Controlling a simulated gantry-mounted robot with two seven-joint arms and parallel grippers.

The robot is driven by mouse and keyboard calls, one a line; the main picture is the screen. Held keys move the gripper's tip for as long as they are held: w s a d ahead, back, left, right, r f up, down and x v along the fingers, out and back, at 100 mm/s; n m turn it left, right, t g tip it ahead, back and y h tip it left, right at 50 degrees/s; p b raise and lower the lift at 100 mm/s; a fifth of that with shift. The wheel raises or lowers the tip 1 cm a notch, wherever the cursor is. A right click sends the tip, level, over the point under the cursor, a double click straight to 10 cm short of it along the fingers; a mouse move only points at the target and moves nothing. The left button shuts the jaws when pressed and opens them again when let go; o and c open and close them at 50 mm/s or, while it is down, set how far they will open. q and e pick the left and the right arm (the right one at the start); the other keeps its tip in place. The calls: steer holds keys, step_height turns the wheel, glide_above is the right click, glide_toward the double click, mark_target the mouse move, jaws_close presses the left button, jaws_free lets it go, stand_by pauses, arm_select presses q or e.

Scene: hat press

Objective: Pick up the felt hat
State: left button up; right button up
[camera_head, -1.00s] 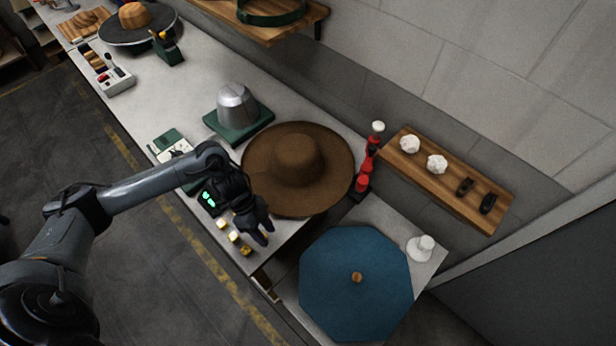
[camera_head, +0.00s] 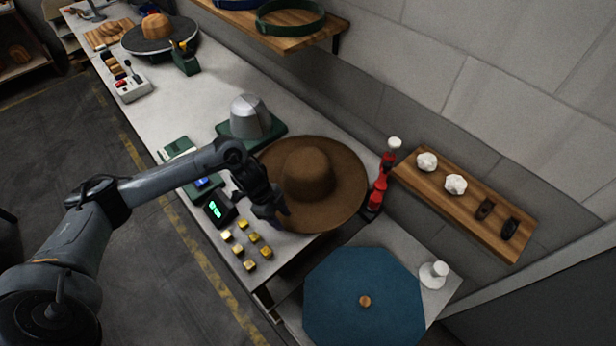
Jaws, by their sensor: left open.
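The brown felt hat (camera_head: 309,172) lies brim down on the light worktop, with its round crown facing up. My left gripper (camera_head: 279,217) is at the hat's near left brim, with its fingers over or beside the brim edge. It is open, and I cannot tell whether it touches the felt. The gripper hides a small part of the brim. My right gripper is not in view.
A metal hat block on a green base (camera_head: 250,118) stands behind the hat. A red bottle-like stand (camera_head: 381,178) is close on its right. Small brass blocks (camera_head: 246,244) and a green-lit display (camera_head: 218,208) lie near my gripper. A blue octagonal top (camera_head: 365,298) is in front.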

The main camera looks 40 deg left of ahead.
mark_target(288, 228)
arm_select(q)
steer(key=shift+x, duration=2.2)
steer(key=shift+c, duration=0.4)
jaws_close()
